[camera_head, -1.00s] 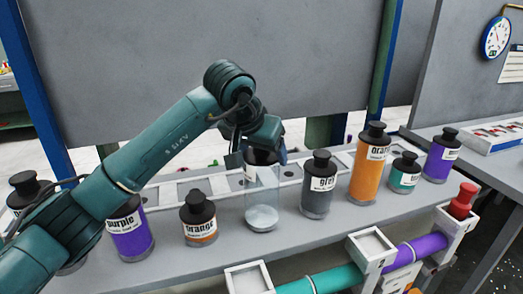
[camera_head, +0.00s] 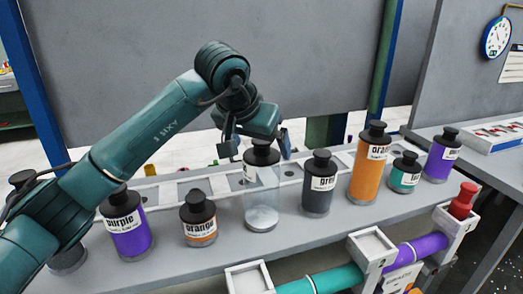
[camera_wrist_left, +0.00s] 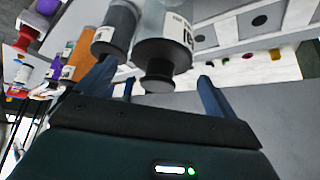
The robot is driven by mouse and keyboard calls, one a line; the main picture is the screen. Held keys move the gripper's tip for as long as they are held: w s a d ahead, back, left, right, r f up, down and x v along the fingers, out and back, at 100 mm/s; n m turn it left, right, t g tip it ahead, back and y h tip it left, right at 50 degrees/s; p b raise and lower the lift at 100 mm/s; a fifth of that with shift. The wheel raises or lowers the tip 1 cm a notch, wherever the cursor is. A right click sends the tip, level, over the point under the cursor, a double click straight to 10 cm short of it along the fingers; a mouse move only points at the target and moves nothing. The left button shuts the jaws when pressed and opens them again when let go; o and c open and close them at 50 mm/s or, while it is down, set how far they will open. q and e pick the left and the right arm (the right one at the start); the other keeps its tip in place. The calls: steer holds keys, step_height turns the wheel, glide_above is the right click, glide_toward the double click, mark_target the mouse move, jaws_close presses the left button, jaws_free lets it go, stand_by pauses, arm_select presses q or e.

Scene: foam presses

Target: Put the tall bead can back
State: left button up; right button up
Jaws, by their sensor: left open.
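A tall clear can (camera_head: 262,199) with a black cap and a little pale fill at its bottom stands upright on the grey shelf, mid-row. My left gripper (camera_head: 257,147) is open just above it, with one finger on each side of the cap. In the left wrist view the can (camera_wrist_left: 166,28) hangs into the picture upside down, its cap between the open fingers (camera_wrist_left: 160,88). A tall orange can (camera_head: 367,172) stands upright farther right. My right gripper is not in view.
A dark grey can (camera_head: 318,190) stands close to the clear can's right. A short orange can (camera_head: 199,225) and a purple can (camera_head: 127,235) stand to its left. Teal (camera_head: 403,177) and purple (camera_head: 440,162) cans stand at the right. A slotted rail (camera_head: 166,192) runs behind the row.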

arm_select(q)
steer(key=v, duration=0.9)
